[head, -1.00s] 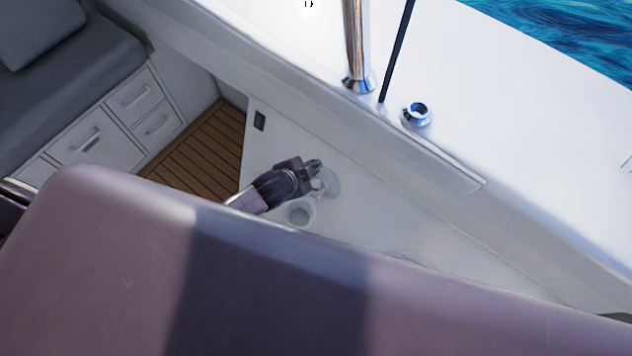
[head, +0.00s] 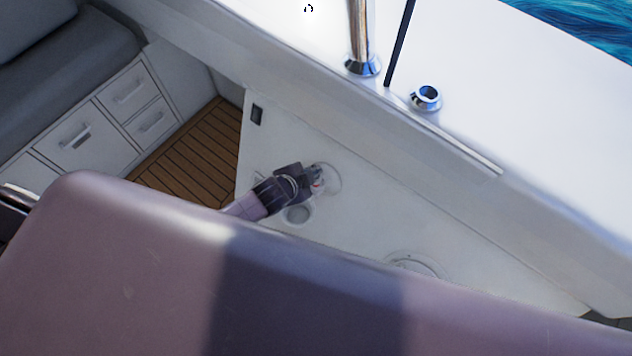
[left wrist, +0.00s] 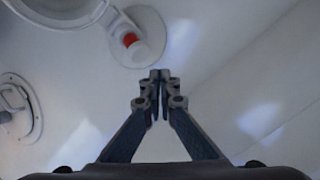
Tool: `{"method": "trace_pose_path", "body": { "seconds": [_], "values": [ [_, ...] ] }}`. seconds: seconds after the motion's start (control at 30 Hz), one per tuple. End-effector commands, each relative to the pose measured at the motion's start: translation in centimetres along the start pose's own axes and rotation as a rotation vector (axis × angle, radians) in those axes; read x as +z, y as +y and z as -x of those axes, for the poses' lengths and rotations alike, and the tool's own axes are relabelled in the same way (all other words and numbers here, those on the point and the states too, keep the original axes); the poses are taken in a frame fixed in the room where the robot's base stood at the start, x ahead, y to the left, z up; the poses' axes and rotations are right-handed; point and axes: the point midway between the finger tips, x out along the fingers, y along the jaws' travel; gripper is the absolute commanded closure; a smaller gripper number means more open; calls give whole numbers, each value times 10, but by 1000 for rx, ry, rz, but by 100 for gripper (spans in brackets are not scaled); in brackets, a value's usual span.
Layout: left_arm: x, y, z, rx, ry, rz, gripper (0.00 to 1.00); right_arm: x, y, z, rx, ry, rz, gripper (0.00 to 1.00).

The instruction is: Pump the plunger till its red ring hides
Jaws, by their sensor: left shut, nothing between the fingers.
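The plunger's red ring (left wrist: 130,39) shows in the left wrist view, on a white stem above a round white base (left wrist: 150,50). In the head view a small red spot of the ring (head: 317,184) shows beside the fingertips, over the round base (head: 334,181). My left gripper (head: 318,174) is shut and empty there. In the left wrist view its fingertips (left wrist: 160,76) are together just below and right of the base in the picture. I cannot tell whether they touch anything. My right gripper is not in view.
A round white cup-like fitting (left wrist: 35,20) is beside the plunger. A metal latch plate (left wrist: 20,108) sits at the left wrist view's left edge. Another round fitting (head: 415,264) lies right on the white panel.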

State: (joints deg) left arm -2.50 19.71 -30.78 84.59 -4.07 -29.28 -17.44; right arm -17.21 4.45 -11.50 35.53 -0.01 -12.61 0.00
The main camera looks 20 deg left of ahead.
Motion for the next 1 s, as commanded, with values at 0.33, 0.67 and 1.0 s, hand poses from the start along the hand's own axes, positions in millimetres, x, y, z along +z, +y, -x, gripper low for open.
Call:
{"method": "trace_pose_path", "body": {
  "seconds": [0.33, 0.67, 1.0],
  "values": [
    [8, 8, -12, -1, 1, 0, 100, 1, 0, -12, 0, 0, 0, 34],
    [8, 8, -12, -1, 1, 0, 100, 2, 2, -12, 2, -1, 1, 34],
    [8, 8, -12, -1, 1, 0, 100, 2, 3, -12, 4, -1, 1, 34]
  ]
}}
